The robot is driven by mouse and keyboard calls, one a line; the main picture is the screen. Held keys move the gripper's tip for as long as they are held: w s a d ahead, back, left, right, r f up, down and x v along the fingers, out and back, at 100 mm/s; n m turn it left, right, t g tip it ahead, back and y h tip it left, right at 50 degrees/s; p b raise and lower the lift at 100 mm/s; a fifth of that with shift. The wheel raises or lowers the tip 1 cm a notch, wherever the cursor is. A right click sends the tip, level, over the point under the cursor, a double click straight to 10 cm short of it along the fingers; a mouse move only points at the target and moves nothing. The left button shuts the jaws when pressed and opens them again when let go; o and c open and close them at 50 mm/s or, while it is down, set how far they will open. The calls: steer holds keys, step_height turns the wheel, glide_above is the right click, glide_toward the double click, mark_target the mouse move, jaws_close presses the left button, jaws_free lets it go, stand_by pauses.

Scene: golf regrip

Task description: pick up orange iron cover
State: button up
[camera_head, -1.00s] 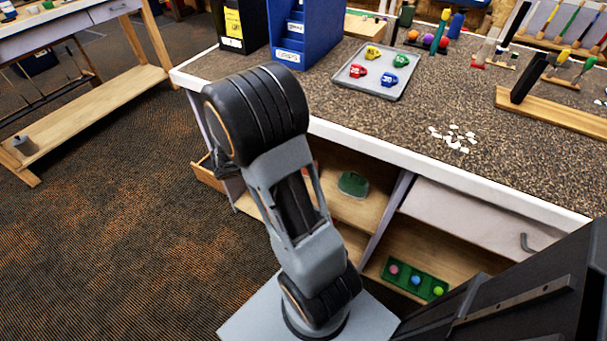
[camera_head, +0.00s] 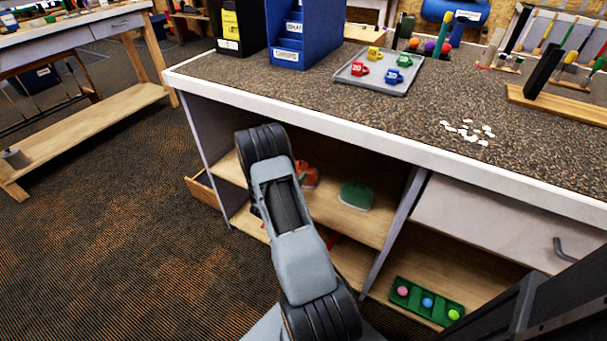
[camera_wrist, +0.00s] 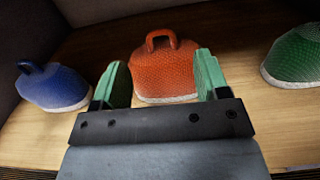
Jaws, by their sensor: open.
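The orange iron cover (camera_wrist: 165,68) stands upright on a wooden shelf in the wrist view, with a loop handle on its top. In the head view it shows partly behind my arm (camera_head: 309,176). My gripper (camera_wrist: 158,80) is open, with one green fingertip on each side of the cover's near face as seen from the wrist. I cannot tell whether the fingers touch it. In the head view my gripper is hidden behind my arm.
A blue cover (camera_wrist: 52,86) stands to the left and a green cover (camera_wrist: 297,55) to the right on the same shelf. The worktop edge (camera_head: 380,150) overhangs the shelf. A tray of green holders with balls (camera_head: 427,302) lies lower right.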

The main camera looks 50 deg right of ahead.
mark_target(302, 163)
steer(key=shift+b+x, duration=0.65)
steer(key=shift+x, duration=2.85)
steer(key=c, duration=0.8)
steer(key=shift+r, duration=0.15)
steer(key=shift+c, duration=0.2)
